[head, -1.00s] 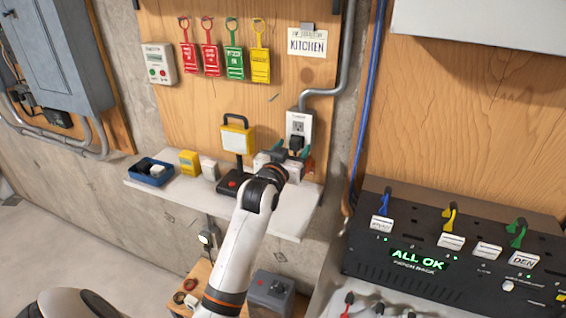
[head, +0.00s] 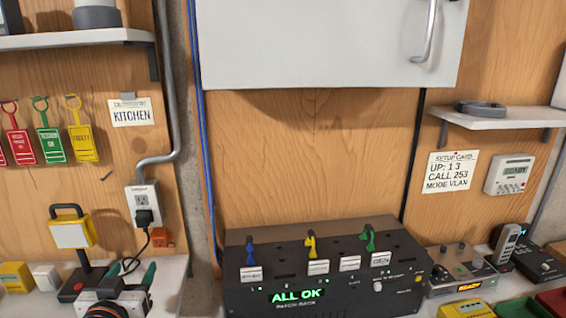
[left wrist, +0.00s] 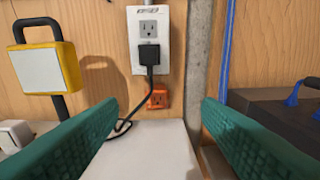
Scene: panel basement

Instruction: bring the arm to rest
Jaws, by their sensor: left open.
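My left gripper (head: 113,279) is at the bottom left of the head view, over the white shelf. Its two green fingers stand apart with nothing between them. A black plug (head: 144,218) sits in the lower socket of the white wall outlet (head: 141,200), beyond the fingertips. The plug (left wrist: 149,54) and its hanging black cord also show in the left wrist view, apart from the fingers. My right gripper is not in view.
A yellow work lamp (head: 70,232) stands left of the gripper. A small orange box (head: 162,237) is on the wall below the outlet. The black patch rack (head: 322,277) reading "ALL OK" stands to the right. White shelf (left wrist: 150,150) is bare between the fingers.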

